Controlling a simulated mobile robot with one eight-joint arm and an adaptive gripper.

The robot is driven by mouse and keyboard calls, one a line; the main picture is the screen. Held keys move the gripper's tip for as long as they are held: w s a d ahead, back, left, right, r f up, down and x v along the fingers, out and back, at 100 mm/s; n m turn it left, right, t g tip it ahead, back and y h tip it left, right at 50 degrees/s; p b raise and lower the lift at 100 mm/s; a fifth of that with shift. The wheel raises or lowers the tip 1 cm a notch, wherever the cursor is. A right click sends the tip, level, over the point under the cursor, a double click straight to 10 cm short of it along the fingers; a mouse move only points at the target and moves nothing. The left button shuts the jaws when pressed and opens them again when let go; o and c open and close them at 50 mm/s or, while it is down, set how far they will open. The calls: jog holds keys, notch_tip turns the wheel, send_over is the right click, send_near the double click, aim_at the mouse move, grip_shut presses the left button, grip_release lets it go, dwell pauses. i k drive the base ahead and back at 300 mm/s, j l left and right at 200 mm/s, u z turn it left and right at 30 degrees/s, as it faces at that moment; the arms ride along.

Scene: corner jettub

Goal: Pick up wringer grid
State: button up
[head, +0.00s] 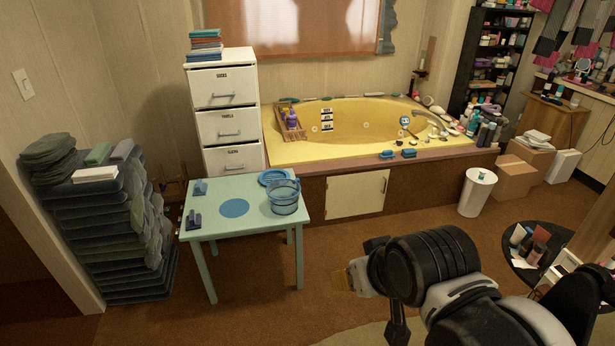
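A small pale green table (262,225) stands left of centre in the head view. A blue ring-shaped piece (272,176) lies at its back right, partly behind a clear blue bucket (284,198). It may be the wringer grid, but its surface is too small to make out. A flat blue disc (235,208) lies in the middle of the tabletop. My gripper (352,279) is at lower centre, to the right of the table and apart from it. My black arm hides most of it, so its opening does not show.
A small blue block (200,188) and a dark blue object (194,219) are on the table's left side. A white drawer cabinet (225,115) and the yellow tub (350,150) stand behind. Stacked dark towels (110,225) stand left. Brown floor before the table is clear.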

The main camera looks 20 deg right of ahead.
aim_at(268, 172)
jog(key=i+j, duration=0.3)
jog(key=i, duration=0.25)
jog(key=i+j, duration=0.35)
jog(key=i, duration=0.2)
jog(key=i+j+z, duration=0.1)
jog(key=i+j, duration=0.2)
jog(key=i, duration=0.2)
jog(key=i+j, duration=0.35)
jog(key=i, duration=0.2)
